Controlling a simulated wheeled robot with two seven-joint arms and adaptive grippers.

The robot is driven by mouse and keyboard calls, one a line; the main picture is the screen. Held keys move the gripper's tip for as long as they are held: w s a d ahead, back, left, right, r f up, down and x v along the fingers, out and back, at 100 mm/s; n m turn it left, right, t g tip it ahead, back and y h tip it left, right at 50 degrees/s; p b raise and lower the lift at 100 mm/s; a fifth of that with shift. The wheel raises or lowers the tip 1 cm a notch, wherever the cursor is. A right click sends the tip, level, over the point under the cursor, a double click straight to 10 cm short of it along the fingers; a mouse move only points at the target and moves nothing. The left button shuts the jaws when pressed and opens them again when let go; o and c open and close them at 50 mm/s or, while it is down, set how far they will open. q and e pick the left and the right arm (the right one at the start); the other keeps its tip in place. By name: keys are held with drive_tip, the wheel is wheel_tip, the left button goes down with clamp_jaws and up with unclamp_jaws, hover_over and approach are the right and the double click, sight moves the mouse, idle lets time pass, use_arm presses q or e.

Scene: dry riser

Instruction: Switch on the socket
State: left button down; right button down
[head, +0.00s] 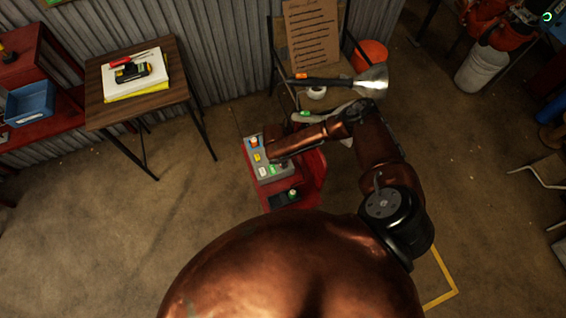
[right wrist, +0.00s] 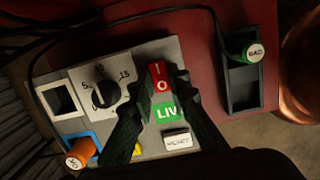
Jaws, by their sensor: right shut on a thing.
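A grey control panel (right wrist: 205,62) sits on a red stand (head: 312,170); in the head view the panel (head: 250,150) is partly under my right forearm. It carries a red rocker switch (right wrist: 159,76) marked I and O; I cannot tell which end is pressed. Below the switch is a green label (right wrist: 169,112) reading "LIV", its end hidden by a finger. My right gripper (right wrist: 160,88) has its two dark fingers on either side of the rocker, shut on it. A black dial (right wrist: 104,93) and a white reset button (right wrist: 177,141) flank it. My left gripper is not in view.
An orange plug (right wrist: 80,153) lies by the blue-framed socket, and a green-capped piece (right wrist: 250,53) stands in a dark tray at right. A black cable crosses behind the panel. A wooden side table (head: 168,95) stands at left; floor between is clear.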

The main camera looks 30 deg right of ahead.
drive_tip(key=shift+d+y, duration=0.15)
drive_tip(key=shift+y, duration=0.75)
drive_tip(key=c, duration=1.8)
unclamp_jaws()
drive_tip(key=shift+c, duration=0.2)
drive_tip(key=shift+d+r, duration=0.1)
drive_tip(key=shift+r, duration=0.15)
wheel_tip(320, 180, up, 12)
drive_tip(key=shift+f, duration=0.25)
